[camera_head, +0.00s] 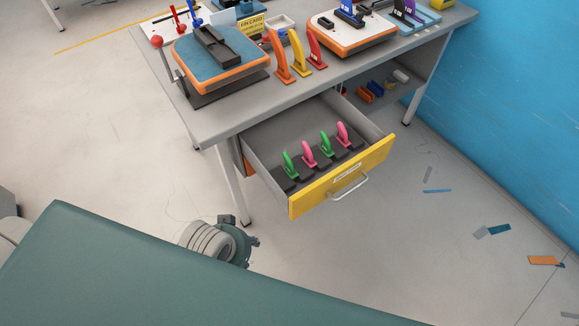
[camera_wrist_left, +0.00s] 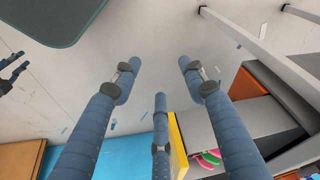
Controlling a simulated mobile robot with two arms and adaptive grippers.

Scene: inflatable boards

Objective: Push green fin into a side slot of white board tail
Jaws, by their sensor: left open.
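Two green fins, a nearer one (camera_head: 290,165) and a farther one (camera_head: 327,145), stand in dark holders in the open drawer, alternating with two pink fins (camera_head: 309,154). My left gripper (camera_head: 250,243) is low, left of and in front of the drawer. In the left wrist view its fingers (camera_wrist_left: 155,85) are spread with nothing between them. A dark fingered shape (camera_wrist_left: 14,72) at that view's left edge may be my right gripper.
The drawer (camera_head: 345,174) has a yellow front and sticks out below the table (camera_head: 225,118). A blue-topped board (camera_head: 190,60) and upright orange, yellow and red fins (camera_head: 299,55) stand near the table's front edge. Floor beside the drawer is mostly clear.

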